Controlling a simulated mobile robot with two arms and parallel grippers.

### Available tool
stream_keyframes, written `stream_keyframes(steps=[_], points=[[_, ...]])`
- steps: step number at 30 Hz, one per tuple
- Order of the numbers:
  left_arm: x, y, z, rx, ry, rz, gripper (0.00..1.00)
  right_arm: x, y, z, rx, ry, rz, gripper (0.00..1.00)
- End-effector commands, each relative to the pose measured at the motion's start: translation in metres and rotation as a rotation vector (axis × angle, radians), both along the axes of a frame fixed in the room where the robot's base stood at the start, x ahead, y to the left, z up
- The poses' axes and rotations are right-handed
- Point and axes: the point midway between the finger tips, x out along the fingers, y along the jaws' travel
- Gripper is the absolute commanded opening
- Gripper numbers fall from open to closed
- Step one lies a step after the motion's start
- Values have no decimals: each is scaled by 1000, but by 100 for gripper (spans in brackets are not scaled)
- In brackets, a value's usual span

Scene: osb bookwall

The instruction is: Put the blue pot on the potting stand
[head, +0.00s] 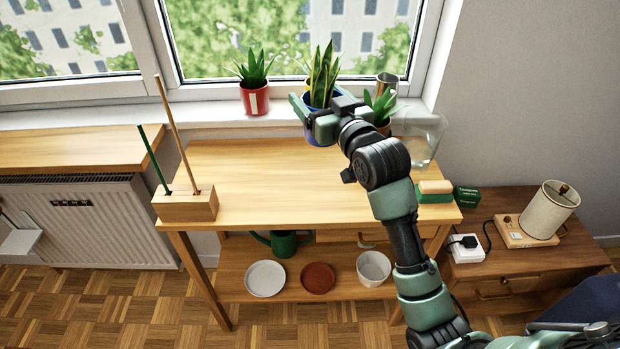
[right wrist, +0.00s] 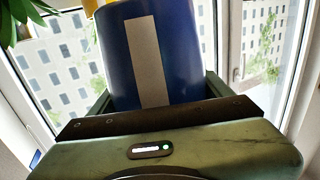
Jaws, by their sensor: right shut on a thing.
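The blue pot (head: 319,137) holds a tall spiky green plant (head: 322,72). It is upright at the window end of the wooden potting stand (head: 265,180), in front of the sill. My right gripper (head: 312,108) is shut on it and hides much of it. In the right wrist view the blue pot (right wrist: 180,50), with a pale vertical stripe, stands between the fingers. I cannot tell whether its bottom touches anything. The stand's top is mostly bare. My left gripper is not in view.
A glass vessel (head: 420,138) is at the stand's back right.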

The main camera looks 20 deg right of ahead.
Motion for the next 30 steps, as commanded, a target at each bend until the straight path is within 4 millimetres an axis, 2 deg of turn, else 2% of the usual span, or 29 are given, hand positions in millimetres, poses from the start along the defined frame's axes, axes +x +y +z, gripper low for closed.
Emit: stream_keyframes(steps=[4,12,18,26,30], points=[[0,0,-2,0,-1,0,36,2,-2,-20,0,5,-2,15],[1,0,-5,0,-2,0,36,2,-1,-91,-1,5,-2,15],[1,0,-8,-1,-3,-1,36,2,-1,-135,-1,2,-2,15],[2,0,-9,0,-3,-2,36,2,-1,-159,0,-1,-2,15],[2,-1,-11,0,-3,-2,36,2,-1,-181,0,1,-1,15]])
